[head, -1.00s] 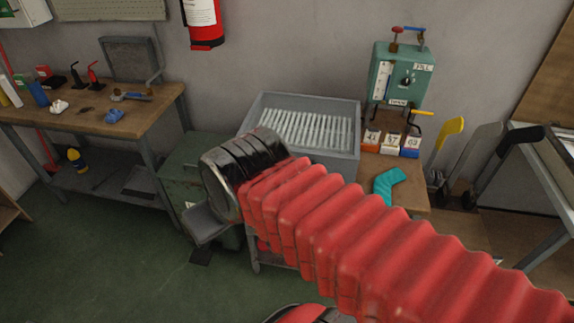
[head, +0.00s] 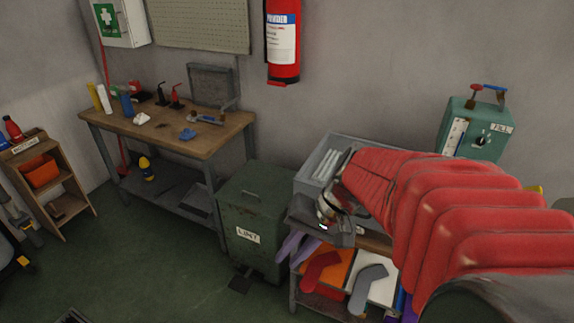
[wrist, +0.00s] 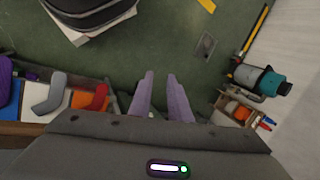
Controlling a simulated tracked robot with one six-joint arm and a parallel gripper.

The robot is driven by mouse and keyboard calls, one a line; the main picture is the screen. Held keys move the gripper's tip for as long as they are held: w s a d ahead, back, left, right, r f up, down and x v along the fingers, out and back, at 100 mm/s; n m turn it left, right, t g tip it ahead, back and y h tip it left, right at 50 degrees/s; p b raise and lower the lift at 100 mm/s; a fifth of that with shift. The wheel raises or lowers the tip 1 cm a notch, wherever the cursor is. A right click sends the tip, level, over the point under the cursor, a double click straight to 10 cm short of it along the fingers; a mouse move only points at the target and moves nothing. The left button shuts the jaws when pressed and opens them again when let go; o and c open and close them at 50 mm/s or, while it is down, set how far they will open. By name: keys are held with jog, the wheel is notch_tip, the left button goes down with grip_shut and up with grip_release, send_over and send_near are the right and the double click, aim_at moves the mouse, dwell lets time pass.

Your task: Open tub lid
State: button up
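The tub is a dark green bin (head: 252,230) with a label reading LINT, standing on the floor in the middle of the head view. Its lid (head: 255,188) is flat and closed, with a bar handle (head: 252,193) on top. A dark pedal plate (head: 240,280) lies at its foot. My gripper (head: 288,247) is just right of the tub's front, its purple fingers pointing down and left, apart from the handle. In the wrist view my gripper (wrist: 160,85) shows both fingers spread with only floor between them. I cannot clearly identify the tub in the wrist view.
A workbench (head: 165,130) with tools stands left of the tub. A cart with a grey tray (head: 310,178) and sock bins (head: 340,265) stands close on the right. A small wooden shelf (head: 50,180) is at far left. The green floor (head: 165,270) in front is clear.

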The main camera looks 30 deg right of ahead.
jog(key=w+d+f+m+t+y, duration=0.2)
jog(key=w+d+m+y, duration=0.15)
jog(key=d, duration=0.25)
jog(key=m+t+h, duration=0.3)
jog(key=m+t, duration=0.7)
jog(key=m, duration=0.1)
send_near(354, 214)
jog(key=s, duration=0.2)
jog(key=shift+w+d+r+n, duration=0.1)
jog(key=shift+w+d+n, duration=0.05)
jog(key=shift+d+n, duration=0.1)
jog(key=shift+w+a, duration=0.1)
jog(key=shift+w, duration=0.05)
jog(key=x, duration=1.3)
jog(key=shift+w, duration=0.35)
jog(key=shift+c, duration=0.4)
grip_shut()
